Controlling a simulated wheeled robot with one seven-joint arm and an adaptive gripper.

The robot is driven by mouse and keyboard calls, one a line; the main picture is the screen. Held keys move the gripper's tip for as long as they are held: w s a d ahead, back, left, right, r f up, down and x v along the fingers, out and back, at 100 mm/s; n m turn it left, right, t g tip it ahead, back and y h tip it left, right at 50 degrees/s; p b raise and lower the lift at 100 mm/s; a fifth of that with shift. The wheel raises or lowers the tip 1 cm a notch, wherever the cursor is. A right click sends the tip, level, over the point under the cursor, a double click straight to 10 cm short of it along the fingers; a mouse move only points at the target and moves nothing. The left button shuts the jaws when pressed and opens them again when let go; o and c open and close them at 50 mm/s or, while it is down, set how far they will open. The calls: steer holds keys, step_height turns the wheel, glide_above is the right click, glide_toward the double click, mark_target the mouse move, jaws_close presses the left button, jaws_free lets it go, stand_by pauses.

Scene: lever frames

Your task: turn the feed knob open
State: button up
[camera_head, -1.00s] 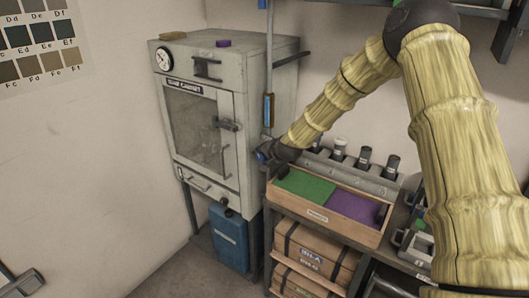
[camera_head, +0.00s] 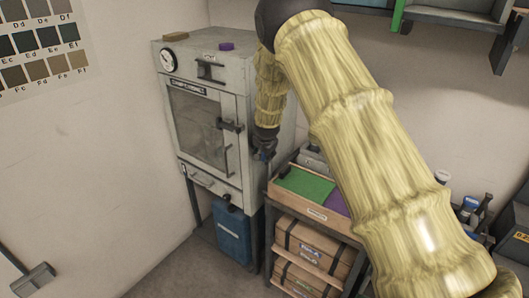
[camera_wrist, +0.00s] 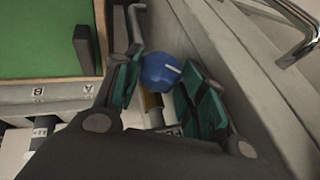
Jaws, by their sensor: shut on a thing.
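A round blue knob (camera_wrist: 160,72) with a white mark on its top sits on a brass-coloured stem (camera_wrist: 152,104) in the wrist view. The mark points to the right and slightly down. My gripper (camera_wrist: 166,79) has its teal-padded fingers on either side of the knob and is shut on it. In the head view my gripper (camera_head: 264,149) is low at the right side of the grey cabinet (camera_head: 245,98). There it is small and dark, and I cannot make out the knob apart from it.
A wooden tray (camera_head: 300,205) with green and purple panels stands close right of my gripper on a rack. A blue bin (camera_head: 233,238) is under the cabinet. A curved metal handle (camera_wrist: 300,42) lies right of the knob in the wrist view. My arm hides much of the shelf.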

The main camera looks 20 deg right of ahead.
steer(key=shift+w+a+g+h+p, duration=0.1)
steer(key=shift+g+h+p, duration=0.2)
steer(key=shift+g, duration=0.2)
stand_by(0.4)
steer(key=o, duration=1)
steer(key=shift+r, duration=0.1)
steer(key=shift+r, duration=0.4)
steer(key=v, duration=0.7)
steer(key=shift+s, duration=0.3)
steer(key=shift+f, duration=0.15)
